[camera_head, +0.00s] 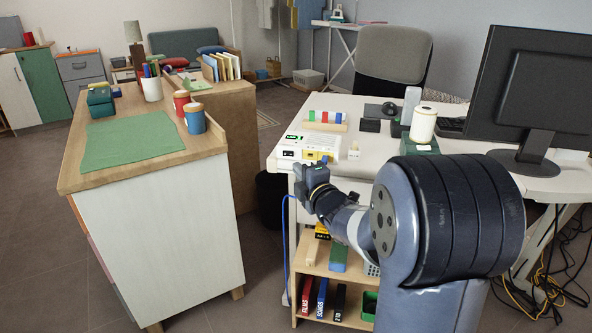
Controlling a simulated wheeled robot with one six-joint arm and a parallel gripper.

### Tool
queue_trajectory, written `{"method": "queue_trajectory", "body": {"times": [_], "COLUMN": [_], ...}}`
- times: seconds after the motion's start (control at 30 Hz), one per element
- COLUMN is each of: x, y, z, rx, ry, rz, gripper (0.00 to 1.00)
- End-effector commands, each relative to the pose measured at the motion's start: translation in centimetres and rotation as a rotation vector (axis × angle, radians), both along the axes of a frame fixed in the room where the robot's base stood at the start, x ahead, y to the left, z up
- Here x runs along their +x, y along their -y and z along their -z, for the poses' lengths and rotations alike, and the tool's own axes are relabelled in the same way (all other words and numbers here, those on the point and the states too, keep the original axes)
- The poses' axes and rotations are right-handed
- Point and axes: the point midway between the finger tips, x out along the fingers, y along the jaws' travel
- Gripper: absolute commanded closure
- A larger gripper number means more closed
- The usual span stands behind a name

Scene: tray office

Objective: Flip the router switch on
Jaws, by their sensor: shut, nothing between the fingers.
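The router (291,141) appears to be the flat white box at the near left corner of the white desk. It has a small green-lit panel on top, a dark spot on its front face and a yellow part at its right. I cannot make out the switch or its position at this size. My gripper (308,176) is shut and empty, just in front of and below the router's front face. In this view it overlaps the desk edge. I cannot tell whether it touches anything.
The white desk (372,165) also holds a monitor (520,95), a white roll (423,124) and a rack of coloured blocks (325,122). A shelf with binders stands below. A blue cable (284,245) hangs at the desk's left. A wooden cabinet (150,225) stands left.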

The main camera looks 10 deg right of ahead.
Motion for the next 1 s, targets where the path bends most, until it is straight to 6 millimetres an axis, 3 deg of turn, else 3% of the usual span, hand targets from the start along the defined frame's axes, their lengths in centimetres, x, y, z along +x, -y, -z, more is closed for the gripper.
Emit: {"method": "queue_trajectory", "body": {"times": [0.3,0.43,1.0], "x": [-5.2,-6.5,-6.8], "y": [2.5,3.1,3.1], "z": [-0.2,-0.1,0.0], "rx": [0.001,0.0,0.0], "ry": [-0.001,0.0,0.0], "rz": [0.003,0.001,-0.002], "gripper": [1.0,1.0,1.0]}}
